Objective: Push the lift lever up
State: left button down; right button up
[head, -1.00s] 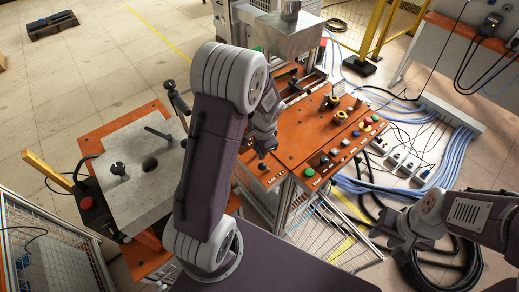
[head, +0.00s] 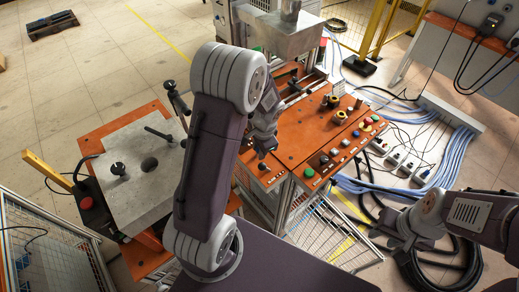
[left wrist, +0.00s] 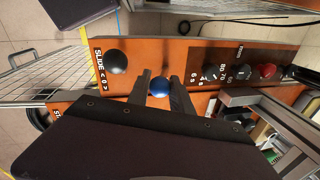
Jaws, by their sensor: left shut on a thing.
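In the left wrist view a blue ball knob (left wrist: 160,87) sits on the orange panel (left wrist: 190,52). No label for this knob can be read, so I cannot confirm that it is the lift lever. My left gripper (left wrist: 162,84) has one finger on each side of the blue knob and is shut on it. A black ball knob (left wrist: 116,61) stands to its left, beside the word SLIDE. In the head view my left gripper (head: 265,146) is low over the panel's left part and hides the blue knob. My right gripper (head: 389,240) hangs at the lower right, away from the panel.
Dials and a red button (left wrist: 266,72) line the panel to the right of the blue knob. A grey metal plate (head: 140,170) on an orange base stands left of my arm. Blue cables (head: 450,165) lie on the floor at the right. A wire fence (head: 320,225) stands below the panel.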

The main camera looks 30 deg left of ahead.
dwell(0.3)
pick_arm(q)
jog(key=p, duration=0.3)
jog(key=r+h+p, duration=0.1)
jog(key=p, duration=0.2)
jog(key=shift+w+a+r, duration=0.1)
jog(key=shift+a+r, duration=0.2)
jog(key=shift+a, duration=0.05)
jog(key=h+p, duration=0.1)
jog(key=w+a+f+g+h+p, duration=0.1)
jog(key=shift+a+p, duration=0.3)
jog(key=shift+p, duration=0.1)
jog(key=shift+w+a+f+g+h+b, duration=0.1)
jog(key=shift+a+f+g+h+b, duration=0.15)
jog(key=shift+h, duration=0.25)
jog(key=shift+w+a+g+h+b, duration=0.1)
jog(key=shift+a+g+h+b, duration=0.35)
jog(key=shift+h+b, duration=0.45)
jog(key=shift+w+a+f+g+h+b, duration=0.15)
jog(key=shift+a+g+h+b, duration=0.25)
jog(key=shift+h, duration=0.5)
jog(key=c, duration=1.1)
grip_release()
jog(key=shift+a, duration=0.1)
jog(key=shift+c, duration=0.2)
